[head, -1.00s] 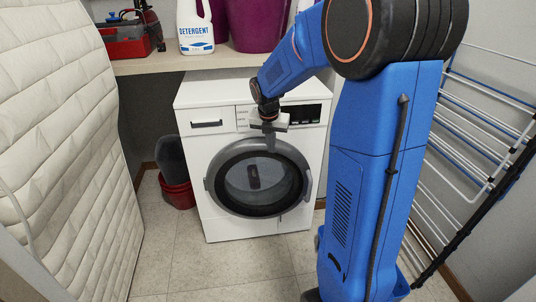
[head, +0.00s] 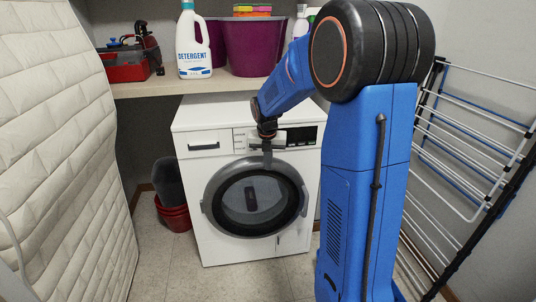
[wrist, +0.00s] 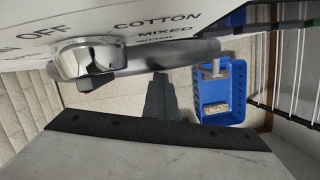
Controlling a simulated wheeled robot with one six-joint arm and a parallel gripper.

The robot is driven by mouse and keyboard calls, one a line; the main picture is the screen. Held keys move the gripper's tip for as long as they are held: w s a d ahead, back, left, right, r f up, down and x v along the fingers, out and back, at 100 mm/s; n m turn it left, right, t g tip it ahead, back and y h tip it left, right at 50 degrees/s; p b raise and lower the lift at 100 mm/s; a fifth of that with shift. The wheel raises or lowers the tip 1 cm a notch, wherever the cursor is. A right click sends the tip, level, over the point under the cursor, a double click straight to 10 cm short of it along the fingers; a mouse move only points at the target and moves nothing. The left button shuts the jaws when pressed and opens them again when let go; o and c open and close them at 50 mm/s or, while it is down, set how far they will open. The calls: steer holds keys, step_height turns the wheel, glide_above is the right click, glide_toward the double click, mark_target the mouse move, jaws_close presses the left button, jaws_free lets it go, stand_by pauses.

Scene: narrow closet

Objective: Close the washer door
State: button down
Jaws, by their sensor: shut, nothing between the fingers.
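The white washer (head: 187,168) stands under the shelf, facing me. Its round door (head: 210,195), with a grey rim and dark glass, lies on or very near the front; I cannot tell whether it is fully latched. My gripper (head: 267,160) is shut and empty, pointing down at the door's upper rim, just below the control panel. In the wrist view my dark fingers (wrist: 160,82) are beside the grey door rim (wrist: 175,55). I cannot tell whether they touch it. The washer's silver knob (wrist: 88,58) shows close by.
A shelf (head: 150,88) above the washer holds a detergent bottle (head: 193,45), purple tubs (head: 250,47) and a red toolbox (head: 125,67). A quilted mattress (head: 55,150) stands at left, a drying rack (head: 465,150) at right. Red buckets (head: 175,215) sit left of the washer. Floor in front is clear.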

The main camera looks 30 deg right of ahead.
steer(key=v, duration=1.7)
steer(key=shift+r, duration=0.2)
steer(key=shift+s+a, duration=0.1)
steer(key=shift+s, duration=0.05)
steer(key=s+a+f+m+t, duration=0.1)
steer(key=s+a+f+m, duration=0.2)
steer(key=s+m, duration=0.6)
steer(key=s+a+f+m+y, duration=0.1)
steer(key=s+a+f+m, duration=0.2)
steer(key=s+m, duration=0.7)
steer(key=s+a+f+m+t, duration=0.1)
steer(key=s+a+f+m, duration=0.3)
steer(key=s, duration=0.9)
steer(key=shift+a+m+t+y, duration=0.3)
steer(key=shift+a+m, duration=1.15)
steer(key=shift+m, duration=1.45)
steer(key=shift+w, duration=0.1)
